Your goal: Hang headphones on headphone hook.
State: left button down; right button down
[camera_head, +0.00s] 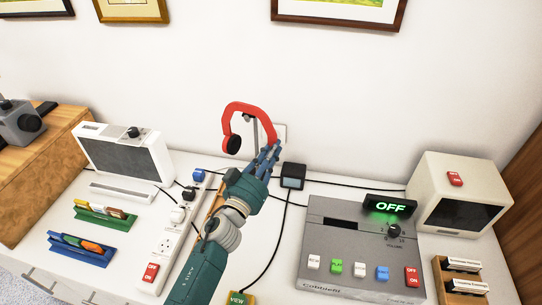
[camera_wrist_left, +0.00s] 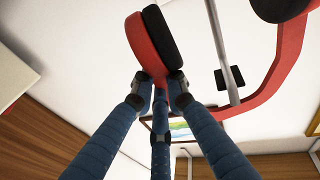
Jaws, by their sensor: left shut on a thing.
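Red headphones (camera_head: 250,106) with black ear pads are upright in front of the white wall, headband arched at the top. My left gripper (camera_head: 269,157) is shut on their right-hand ear-cup side. In the left wrist view the fingers (camera_wrist_left: 160,88) pinch the red frame (camera_wrist_left: 146,50) beside a black pad (camera_wrist_left: 162,34). The headphone hook, a thin grey rod (camera_head: 255,134), shows inside the headband arch. In the left wrist view the rod (camera_wrist_left: 219,45) runs close to the band; I cannot tell whether they touch. My right gripper is not in view.
A grey device (camera_head: 360,245) with an OFF sign stands right of my arm. A white power strip (camera_head: 172,240) lies to its left. A small black cube (camera_head: 292,176) and cables are near the wall. A white speaker (camera_head: 125,152) and a beige monitor (camera_head: 460,195) flank the counter.

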pick_arm(q)
jog(key=shift+w+d+f+b, duration=0.15)
jog(key=shift+w+b, duration=0.1)
jog(key=shift+w, duration=0.3)
jog(key=shift+w+d+r+b, duration=0.1)
jog(key=shift+w+b, duration=0.15)
jog(key=shift+w, duration=0.25)
jog(key=shift+w+f, duration=0.15)
jog(key=shift+w, duration=0.05)
jog(key=shift+w+d+f+b, duration=0.1)
jog(key=shift+w+f+b, duration=0.35)
jog(key=shift+f+b, duration=0.3)
jog(key=shift+w+f+b, duration=0.1)
jog(key=shift+f+b, duration=0.15)
jog(key=shift+b, duration=0.15)
jog(key=c, duration=1.7)
grip_release()
jog(key=shift+o, duration=0.2)
jog(key=shift+f, duration=0.15)
jog(key=v, duration=1.2)
